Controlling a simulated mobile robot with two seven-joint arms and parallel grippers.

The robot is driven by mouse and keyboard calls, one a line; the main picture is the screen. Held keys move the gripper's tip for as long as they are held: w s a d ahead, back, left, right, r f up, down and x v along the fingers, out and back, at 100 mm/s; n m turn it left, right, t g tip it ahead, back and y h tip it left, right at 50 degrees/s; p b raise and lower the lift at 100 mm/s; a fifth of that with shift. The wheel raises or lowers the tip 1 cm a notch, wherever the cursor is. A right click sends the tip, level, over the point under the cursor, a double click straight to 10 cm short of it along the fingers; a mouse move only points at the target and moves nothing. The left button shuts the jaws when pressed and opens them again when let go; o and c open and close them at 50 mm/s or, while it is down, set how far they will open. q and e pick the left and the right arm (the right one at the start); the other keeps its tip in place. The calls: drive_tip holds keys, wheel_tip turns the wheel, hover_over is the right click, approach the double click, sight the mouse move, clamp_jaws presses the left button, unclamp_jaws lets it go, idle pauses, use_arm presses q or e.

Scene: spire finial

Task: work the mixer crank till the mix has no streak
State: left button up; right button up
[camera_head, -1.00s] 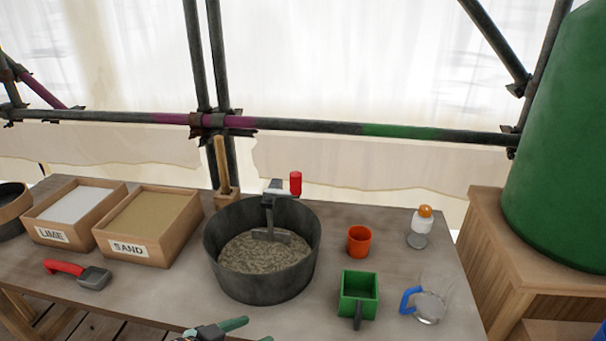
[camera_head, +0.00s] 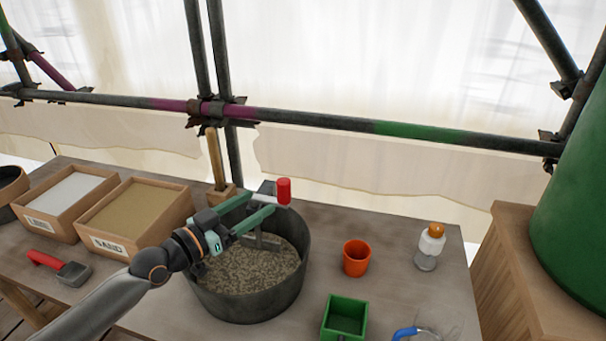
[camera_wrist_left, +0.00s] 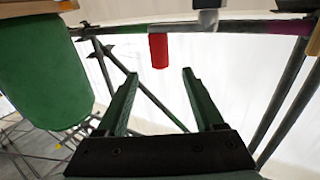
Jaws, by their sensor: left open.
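The mixer tub (camera_head: 250,305) is a dark round bucket on the table, holding a grey-brown speckled mix (camera_head: 245,270). At this size I cannot tell whether the mix has streaks. The crank's red handle (camera_head: 284,191) stands upright above the tub's far rim; it also shows in the left wrist view (camera_wrist_left: 158,51), just ahead of the fingers. My left gripper (camera_head: 266,205) reaches over the tub with its green fingers apart and empty, close to the handle. It also shows in the left wrist view (camera_wrist_left: 160,85). The gripper hides part of the crank arm. My right gripper is not in view.
An orange cup (camera_head: 356,258), green box scoop (camera_head: 345,318), blue-handled jug (camera_head: 405,333) and orange-capped bottle (camera_head: 430,246) stand at right. Scaffold poles (camera_head: 330,121) run behind.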

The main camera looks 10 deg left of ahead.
use_arm(q)
drive_tip(key=x, duration=1.2)
drive_tip(key=shift+c, duration=0.3)
clamp_jaws()
idle(0.9)
